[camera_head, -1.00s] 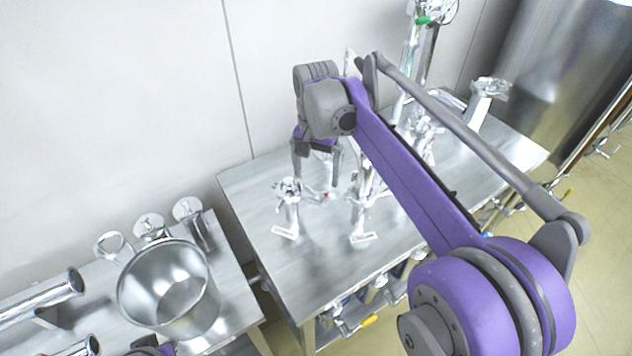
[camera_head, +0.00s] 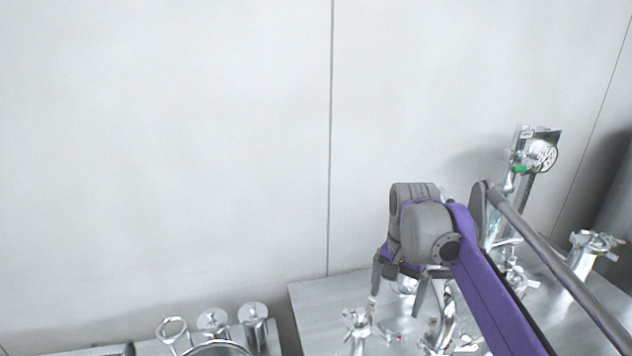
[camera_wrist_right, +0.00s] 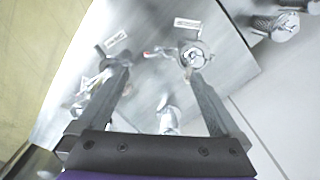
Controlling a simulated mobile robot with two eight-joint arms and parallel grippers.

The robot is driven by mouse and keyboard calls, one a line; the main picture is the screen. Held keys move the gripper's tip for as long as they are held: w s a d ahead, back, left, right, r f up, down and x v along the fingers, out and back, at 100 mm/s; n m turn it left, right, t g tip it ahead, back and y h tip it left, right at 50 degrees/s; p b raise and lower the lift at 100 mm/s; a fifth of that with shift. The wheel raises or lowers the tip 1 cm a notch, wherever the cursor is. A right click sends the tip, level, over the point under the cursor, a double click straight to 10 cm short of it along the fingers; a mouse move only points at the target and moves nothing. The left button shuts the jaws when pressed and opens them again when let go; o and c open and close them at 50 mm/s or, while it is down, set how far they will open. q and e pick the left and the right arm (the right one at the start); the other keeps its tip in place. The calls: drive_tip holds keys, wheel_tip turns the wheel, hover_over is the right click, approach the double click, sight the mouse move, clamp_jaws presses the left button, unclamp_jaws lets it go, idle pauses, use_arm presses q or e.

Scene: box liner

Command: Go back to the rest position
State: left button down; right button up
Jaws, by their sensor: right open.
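My right gripper (camera_head: 397,296) hangs over the right steel table (camera_head: 322,309) with its fingers pointing down. Its fingers are apart. In the right wrist view the open fingers (camera_wrist_right: 160,82) have metal fittings beneath and between them. One round-topped metal fitting (camera_wrist_right: 194,55) shows close by the right finger in that view; whether it touches the finger I cannot tell. My left gripper is not in view.
A tall metal assembly with a dial (camera_head: 541,154) stands at the back of the right table. Another metal fitting (camera_head: 583,254) stands to its right. A steel bucket (camera_head: 216,348) and several metal parts (camera_head: 254,322) sit at the lower left. The wall behind is bare.

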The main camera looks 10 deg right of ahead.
drive_tip(key=s+a+f+n+t, duration=0.2)
drive_tip(key=s+f+n, duration=0.2)
drive_tip(key=s+f, duration=0.4)
drive_tip(key=s+a+f+n+t, duration=0.2)
drive_tip(key=s+f+n, duration=0.3)
drive_tip(key=s+f, duration=0.3)
drive_tip(key=s+t, duration=0.1)
drive_tip(key=s, duration=0.2)
drive_tip(key=shift+s+a+f+t, duration=0.15)
drive_tip(key=shift+s+f+t, duration=0.1)
drive_tip(key=shift+f+t, duration=0.05)
